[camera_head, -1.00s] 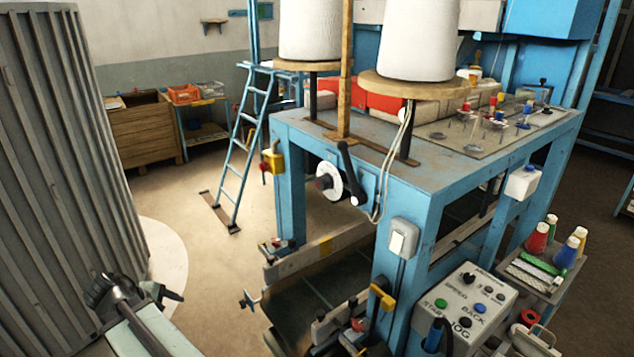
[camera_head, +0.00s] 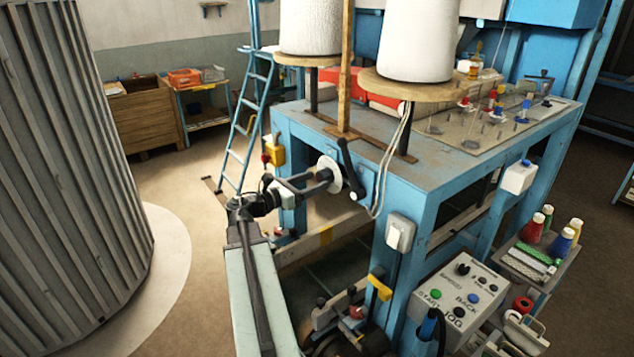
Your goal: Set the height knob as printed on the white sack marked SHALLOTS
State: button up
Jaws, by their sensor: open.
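The white disc dial (camera_head: 331,171) of what looks like the height knob is on the left end of the blue machine. My gripper (camera_head: 318,180) is open at the dial, its two fingers pointing right toward it. The fingers overlap the dark hub in front of the disc, so I cannot tell whether they touch it. The dial's markings are too small to read. A black crank handle (camera_head: 347,166) stands just right of the dial. I see no white sack and no word SHALLOTS.
The blue machine frame (camera_head: 430,180) fills the centre. Two thread cones (camera_head: 418,40) stand on top. A control box (camera_head: 462,290) is at lower right. A blue ladder (camera_head: 248,120) is behind my gripper. A grey ribbed cylinder (camera_head: 70,190) stands left, with open floor between.

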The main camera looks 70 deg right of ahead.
jog(key=shift+x, duration=1.05)
jog(key=c, duration=1.4)
jog(key=shift+a+f, duration=0.1)
jog(key=shift+a, duration=0.2)
grip_shut()
jog(key=shift+w, duration=0.1)
jog(key=shift+d+r+m, duration=0.15)
jog(key=shift+r+m, duration=0.05)
jog(key=shift+m, duration=0.1)
